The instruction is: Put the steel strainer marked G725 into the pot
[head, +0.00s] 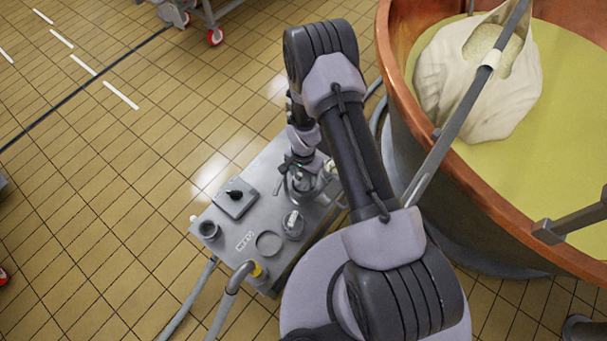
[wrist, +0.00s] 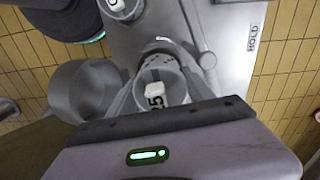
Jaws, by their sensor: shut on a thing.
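The steel strainer (wrist: 158,66) is a small perforated cup with a white tag; only "25" reads on it, the rest is hidden. My gripper (wrist: 157,92) is shut on it, one finger on each side. A grey round pot (wrist: 72,86) is just left of the strainer in the wrist view, its opening partly in view. In the head view my gripper (head: 300,163) is over the far end of the steel cabinet, with steel ware (head: 306,187) just below it. The arm hides much there, and I cannot tell strainer from pot.
A copper vat (head: 393,90) with metal bars stands to the right. Tiled floor lies open at left.

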